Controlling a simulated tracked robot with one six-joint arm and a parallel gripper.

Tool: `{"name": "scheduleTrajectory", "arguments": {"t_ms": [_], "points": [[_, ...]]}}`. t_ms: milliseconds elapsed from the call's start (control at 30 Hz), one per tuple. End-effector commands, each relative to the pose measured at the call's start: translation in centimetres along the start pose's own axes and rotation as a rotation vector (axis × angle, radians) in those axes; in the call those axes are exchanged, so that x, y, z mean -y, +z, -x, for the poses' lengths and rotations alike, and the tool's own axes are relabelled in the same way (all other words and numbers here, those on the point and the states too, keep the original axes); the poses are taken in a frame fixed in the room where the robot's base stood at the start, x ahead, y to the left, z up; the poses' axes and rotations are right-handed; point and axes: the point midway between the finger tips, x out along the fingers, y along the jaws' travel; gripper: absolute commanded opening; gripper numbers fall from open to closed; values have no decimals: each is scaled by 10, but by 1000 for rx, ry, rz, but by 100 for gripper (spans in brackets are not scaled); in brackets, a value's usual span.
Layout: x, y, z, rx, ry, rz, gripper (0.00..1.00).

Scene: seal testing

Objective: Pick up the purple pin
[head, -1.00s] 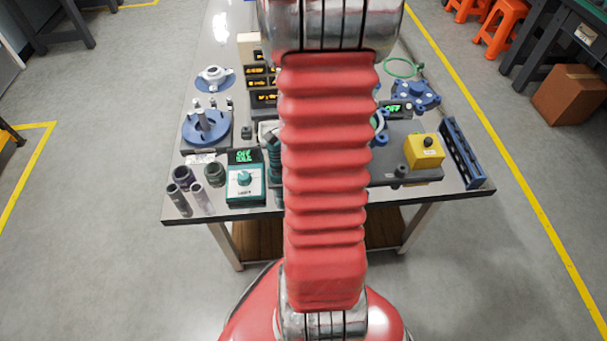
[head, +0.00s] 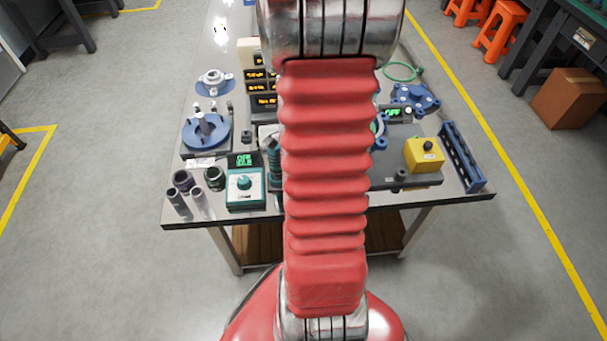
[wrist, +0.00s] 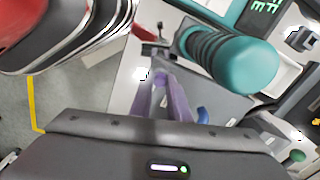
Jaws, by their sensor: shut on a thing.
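My gripper (wrist: 161,84) shows in the wrist view. Its dark body is along the bottom, and two slim purple-tinted lengths reach up from it and come together near the middle. My gripper is shut on the purple pin (wrist: 160,74). Only a little purple shows at the tips, and the pin's outline is hard to tell from the fingers. In the head view my red arm hides the gripper and the pin.
A teal ribbed cylinder (wrist: 238,65) stands close to the right of the fingertips in the wrist view. On the table (head: 335,212) are a teal control box (head: 246,188), a blue round fixture (head: 205,133), a yellow button box (head: 424,155) and a blue rack (head: 462,157).

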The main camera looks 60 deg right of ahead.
Motion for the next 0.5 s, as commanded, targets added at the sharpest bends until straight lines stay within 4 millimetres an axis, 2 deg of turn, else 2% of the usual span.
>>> {"name": "scheduleTrajectory", "arguments": {"t_ms": [267,500], "points": [[2,0,26,-2,-8,0,0],[2,0,65,-2,-8,0,0]]}}
